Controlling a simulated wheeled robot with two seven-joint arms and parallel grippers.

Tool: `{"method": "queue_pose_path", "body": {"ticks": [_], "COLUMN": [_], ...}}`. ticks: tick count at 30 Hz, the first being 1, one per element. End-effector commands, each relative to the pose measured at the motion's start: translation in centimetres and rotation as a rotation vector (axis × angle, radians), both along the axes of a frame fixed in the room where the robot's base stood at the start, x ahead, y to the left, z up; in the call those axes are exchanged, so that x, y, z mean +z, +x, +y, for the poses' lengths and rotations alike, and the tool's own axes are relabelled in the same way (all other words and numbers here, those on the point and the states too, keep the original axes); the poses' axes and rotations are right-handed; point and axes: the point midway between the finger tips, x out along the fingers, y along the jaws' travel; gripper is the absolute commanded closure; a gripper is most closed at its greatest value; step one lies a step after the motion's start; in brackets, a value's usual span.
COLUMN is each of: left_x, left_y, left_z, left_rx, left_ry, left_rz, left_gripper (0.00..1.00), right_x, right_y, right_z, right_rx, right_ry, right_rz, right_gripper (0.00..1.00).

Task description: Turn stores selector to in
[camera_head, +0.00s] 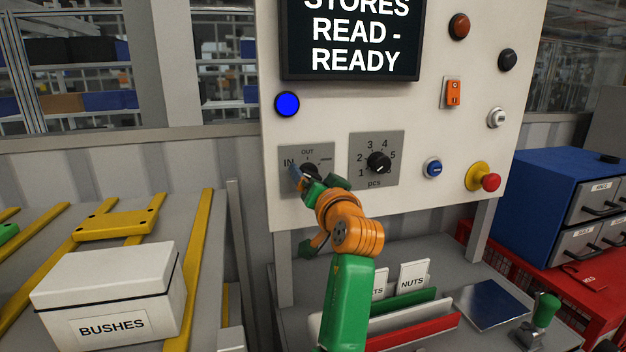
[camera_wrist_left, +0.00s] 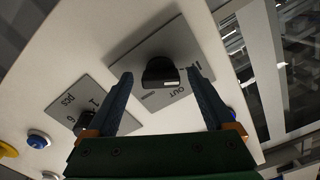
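The stores selector is a dark knob (camera_head: 309,170) on a grey plate (camera_head: 322,153) marked IN at the left and OUT at the top. In the left wrist view, the knob (camera_wrist_left: 160,72) shows with a white mark on its side toward the OUT lettering; its exact setting is hard to tell. My left gripper (camera_head: 297,174) is at the selector and partly covers it in the head view. Its blue fingers (camera_wrist_left: 160,80) are open, one to each side of the knob, with visible gaps. Whether the tips reach the knob's depth is unclear. My right gripper is out of view.
A numbered pcs dial (camera_head: 379,162) sits just right of the selector. A blue lamp (camera_head: 287,104) is above it, and a red emergency button (camera_head: 489,182) is at the right. A screen (camera_head: 351,38) reads READY. A BUSHES box (camera_head: 110,285) stands at lower left.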

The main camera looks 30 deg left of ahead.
Motion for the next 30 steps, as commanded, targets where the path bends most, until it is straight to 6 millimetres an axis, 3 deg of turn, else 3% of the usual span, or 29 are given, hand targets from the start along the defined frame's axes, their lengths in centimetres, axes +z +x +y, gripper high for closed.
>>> {"method": "queue_pose_path", "body": {"ticks": [4, 13, 27, 30], "left_x": [-0.3, -0.3, 0.1, 1.8], "left_y": [-0.5, -4.2, -4.6, -4.6], "left_z": [-0.7, -5.0, -5.4, -5.4], "left_rx": [-0.001, -0.001, 0.000, 0.000], "left_ry": [0.001, -0.001, 0.000, 0.000], "left_rz": [-0.003, -0.002, 0.000, 0.000], "left_gripper": [0.12, 0.12, 0.12, 0.12], "right_x": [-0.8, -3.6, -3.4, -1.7], "right_y": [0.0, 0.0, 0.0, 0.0], "right_z": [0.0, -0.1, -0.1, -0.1], "right_rx": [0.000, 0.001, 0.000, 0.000], "right_ry": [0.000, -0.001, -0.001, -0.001], "right_rz": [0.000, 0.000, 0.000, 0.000], "right_gripper": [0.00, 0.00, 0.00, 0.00]}}
